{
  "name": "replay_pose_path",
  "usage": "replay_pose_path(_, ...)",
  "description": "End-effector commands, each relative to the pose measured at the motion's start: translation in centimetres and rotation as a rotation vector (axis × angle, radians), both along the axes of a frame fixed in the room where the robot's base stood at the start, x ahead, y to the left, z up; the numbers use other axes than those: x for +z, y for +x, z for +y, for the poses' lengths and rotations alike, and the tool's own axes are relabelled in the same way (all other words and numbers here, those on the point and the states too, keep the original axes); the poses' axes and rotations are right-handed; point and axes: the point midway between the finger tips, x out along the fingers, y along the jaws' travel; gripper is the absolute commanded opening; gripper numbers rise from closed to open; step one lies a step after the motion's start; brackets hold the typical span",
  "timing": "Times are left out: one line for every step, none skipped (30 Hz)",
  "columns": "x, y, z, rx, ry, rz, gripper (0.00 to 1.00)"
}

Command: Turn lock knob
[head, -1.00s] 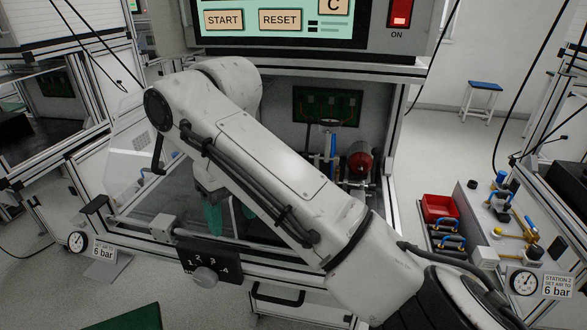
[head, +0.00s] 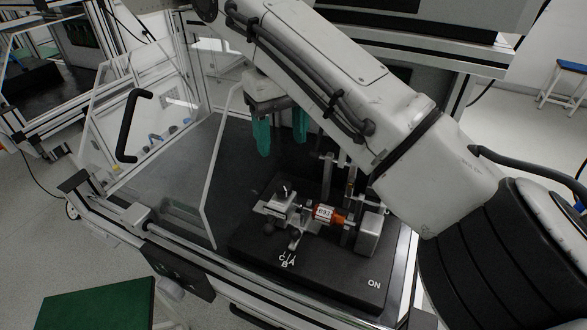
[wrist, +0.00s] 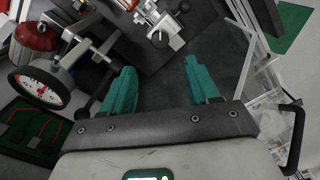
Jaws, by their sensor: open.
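My gripper (head: 281,130) points down inside the station, behind and above the test fixture, with its two teal fingers apart and nothing between them. It also shows open in the wrist view (wrist: 160,68). The fixture's black base (head: 350,284) carries a metal clamp block (head: 283,205) on its left, an orange labelled cylinder (head: 324,212) and a grey block (head: 369,232). Letters C, A and B are marked by a small dark knob. I cannot tell which is the lock knob.
A clear panel door (head: 106,112) with a black handle (head: 132,127) stands at left. A front rail (head: 215,268) edges the station. The dark floor left of the fixture is clear. In the wrist view a dial gauge (wrist: 40,86) and red part (wrist: 36,37) are at left.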

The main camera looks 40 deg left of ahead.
Motion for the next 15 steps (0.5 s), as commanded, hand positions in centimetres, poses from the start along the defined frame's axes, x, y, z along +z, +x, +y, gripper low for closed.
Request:
replay_pose_path(-0.6,0.0,0.0,0.0,-0.002,0.001,0.6)
replay_pose_path(-1.0,0.0,-0.1,0.0,-0.002,0.001,0.6)
replay_pose_path(-1.6,0.0,-0.1,0.0,-0.003,0.001,0.6)
replay_pose_path(-2.1,0.0,-0.1,0.0,-0.003,0.001,0.6)
replay_pose_path(-2.6,0.0,-0.1,0.0,-0.002,0.002,0.6)
replay_pose_path(-3.4,0.0,-0.1,0.0,-0.004,0.001,0.6)
replay_pose_path(-3.9,0.0,-0.1,0.0,-0.003,0.001,0.6)
replay_pose_path(-4.5,0.0,-0.1,0.0,-0.003,0.001,0.6)
replay_pose_path(-5.2,0.0,-0.1,0.001,-0.004,0.001,0.6)
replay_pose_path(-5.8,0.0,-0.1,0.0,-0.003,0.001,0.6)
replay_pose_path(-6.3,0.0,-0.1,0.0,-0.003,0.001,0.6)
replay_pose_path(-6.9,0.0,-0.1,0.0,-0.003,0.001,0.6)
replay_pose_path(-7.4,0.0,-0.1,0.0,-0.002,0.001,0.6)
replay_pose_path(-7.8,0.0,-0.1,0.0,-0.002,0.001,0.6)
replay_pose_path(-8.4,0.0,-0.1,0.0,-0.003,0.001,0.6)
